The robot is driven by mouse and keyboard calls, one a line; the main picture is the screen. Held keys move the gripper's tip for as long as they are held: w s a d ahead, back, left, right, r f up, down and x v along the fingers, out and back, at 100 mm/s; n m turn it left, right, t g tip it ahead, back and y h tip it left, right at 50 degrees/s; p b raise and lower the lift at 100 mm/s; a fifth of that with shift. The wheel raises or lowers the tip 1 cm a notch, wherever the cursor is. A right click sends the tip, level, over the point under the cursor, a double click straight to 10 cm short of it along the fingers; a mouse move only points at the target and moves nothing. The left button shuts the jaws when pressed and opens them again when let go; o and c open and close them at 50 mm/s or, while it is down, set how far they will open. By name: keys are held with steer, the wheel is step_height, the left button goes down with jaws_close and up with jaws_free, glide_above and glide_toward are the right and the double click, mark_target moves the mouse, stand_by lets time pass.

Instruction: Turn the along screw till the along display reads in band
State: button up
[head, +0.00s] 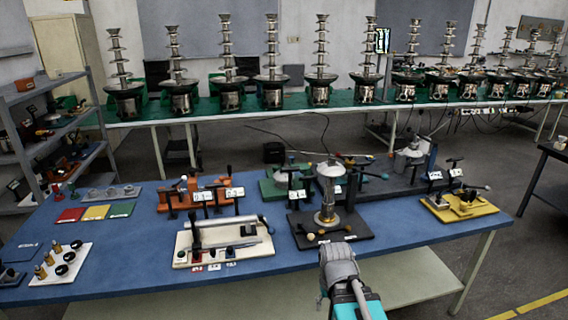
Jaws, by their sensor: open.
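My gripper (338,258) is the grey end of my teal arm, at the bottom centre in front of the blue table's near edge. It is open, and I make out nothing held in it; the fingers are hard to see from behind. A small light label or display sits on the plate's near side. Which part is the along screw and which is the along display is too small to tell.
On the blue table (420,232), a cream board (184,256) with a bar lies to the left. Orange clamps (212,190) stand behind it. A white board (42,277) with knobs is at far left, a yellow plate (482,208) at right. The table's right front is clear.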

mark_target(322, 231)
steer(key=w+d+r+n+p, duration=0.2)
steer(key=w, duration=1.1)
steer(key=w+d+r+n+p, duration=0.1)
steer(key=w+d+n, duration=0.1)
steer(key=w, duration=1.2)
steer(key=w+d+r+n+p, duration=0.2)
steer(key=w+n, duration=0.1)
steer(key=w, duration=1.1)
steer(key=shift+w+d+r+n+p, duration=0.15)
steer(key=shift+w+r+n+p, duration=0.15)
steer(key=shift+n, duration=0.1)
steer(key=shift+s+f, duration=0.1)
steer(key=shift+f, duration=0.1)
step_height(322, 231, down, 13)
steer(key=b, duration=1.4)
steer(key=shift+f, duration=0.2)
jaws_close()
